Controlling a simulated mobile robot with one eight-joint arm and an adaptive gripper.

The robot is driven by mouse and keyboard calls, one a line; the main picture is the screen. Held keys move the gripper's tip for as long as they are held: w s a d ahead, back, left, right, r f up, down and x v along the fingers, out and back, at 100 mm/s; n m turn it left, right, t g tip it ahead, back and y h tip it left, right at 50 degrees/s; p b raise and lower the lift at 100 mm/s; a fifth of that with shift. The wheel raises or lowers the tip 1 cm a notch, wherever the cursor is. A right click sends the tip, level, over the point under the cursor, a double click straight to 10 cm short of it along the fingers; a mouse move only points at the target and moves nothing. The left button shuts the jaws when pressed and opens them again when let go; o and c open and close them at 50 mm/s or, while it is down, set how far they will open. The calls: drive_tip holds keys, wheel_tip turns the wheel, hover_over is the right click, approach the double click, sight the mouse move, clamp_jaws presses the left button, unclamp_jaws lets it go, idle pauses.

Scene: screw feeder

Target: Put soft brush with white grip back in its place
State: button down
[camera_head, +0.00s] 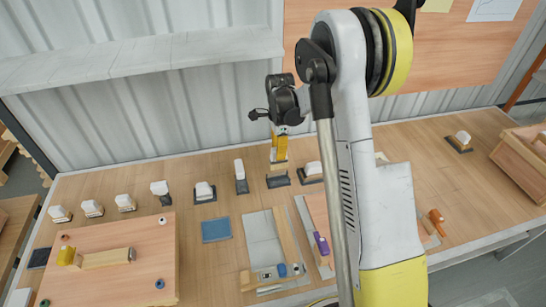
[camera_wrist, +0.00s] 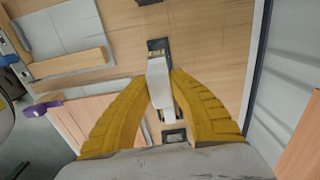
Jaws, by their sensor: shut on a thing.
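My gripper (camera_head: 279,155) hangs over the back of the workbench, yellow fingers pointing down. In the wrist view its fingers (camera_wrist: 170,88) are closed around a white-gripped tool (camera_wrist: 158,85), which I take to be the soft brush. The grip lies between the fingertips; its bristles cannot be made out. A dark holder (camera_head: 279,181) is on the bench just below my gripper in the head view. Whether the brush touches it cannot be told. In the wrist view a dark pad (camera_wrist: 159,44) lies past the fingertips.
White-gripped tools stand in a row along the back, with one (camera_head: 240,175) left of my gripper and one (camera_head: 312,171) close to its right. A wooden board (camera_head: 110,285), a blue pad (camera_head: 216,230) and a purple tool (camera_head: 321,243) lie nearer. A wall shelf (camera_head: 140,57) is above left.

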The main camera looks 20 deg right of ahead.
sight(278, 166)
idle(0.3)
drive_tip(key=shift+f+b, duration=1.7)
drive_tip(key=shift+f, duration=0.5)
drive_tip(key=shift+f, duration=0.1)
drive_tip(key=shift+f+b, duration=0.15)
drive_tip(key=shift+b, duration=0.2)
drive_tip(key=shift+f+b, duration=0.7)
drive_tip(key=shift+f, duration=0.25)
drive_tip(key=shift+f+b, duration=0.35)
drive_tip(key=shift+f, duration=0.05)
